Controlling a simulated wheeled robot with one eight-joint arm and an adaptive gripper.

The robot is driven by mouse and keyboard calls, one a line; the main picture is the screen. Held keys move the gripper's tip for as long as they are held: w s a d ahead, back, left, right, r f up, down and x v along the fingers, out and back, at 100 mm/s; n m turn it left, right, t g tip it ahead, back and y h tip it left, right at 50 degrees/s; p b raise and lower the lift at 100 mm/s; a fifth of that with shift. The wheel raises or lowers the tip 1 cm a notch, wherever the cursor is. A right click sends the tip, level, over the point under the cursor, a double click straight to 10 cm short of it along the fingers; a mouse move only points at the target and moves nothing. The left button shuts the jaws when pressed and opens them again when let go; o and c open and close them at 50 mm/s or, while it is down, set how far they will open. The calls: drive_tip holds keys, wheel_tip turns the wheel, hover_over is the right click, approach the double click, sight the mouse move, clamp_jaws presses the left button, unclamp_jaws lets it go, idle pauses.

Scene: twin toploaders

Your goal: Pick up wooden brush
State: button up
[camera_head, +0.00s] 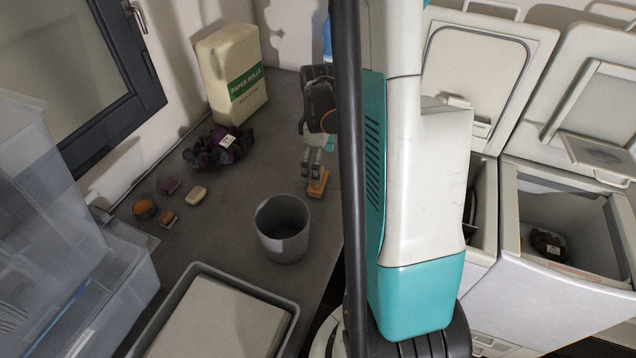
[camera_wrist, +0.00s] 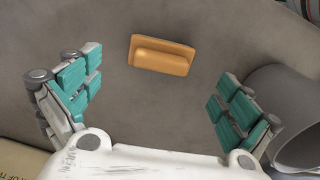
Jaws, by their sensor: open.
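The wooden brush (camera_head: 318,184) is a small orange-tan block lying on the grey counter, just below my gripper (camera_head: 316,168) in the head view. In the wrist view the brush (camera_wrist: 161,54) shows whole, with a raised rounded grip along its top, above and between the teal-padded fingers. My gripper (camera_wrist: 155,100) is open, its fingers wide apart on either side, with nothing held. No finger visibly touches the brush. My arm hides part of the counter in the head view.
A grey bin (camera_head: 268,240) stands close to the brush, beside the right finger in the wrist view (camera_wrist: 268,85). A paper rolls box (camera_head: 218,85), a dark scrunchie (camera_head: 205,150) and small items lie left. A grey tray (camera_head: 287,308) is nearer; open toploaders (camera_head: 545,280) stand right.

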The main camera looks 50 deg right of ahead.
sight(313, 190)
wheel_tip(313, 190, down, 5)
drive_tip(key=shift+b, duration=0.8)
drive_tip(key=shift+a, duration=0.15)
drive_tip(key=c, duration=1.6)
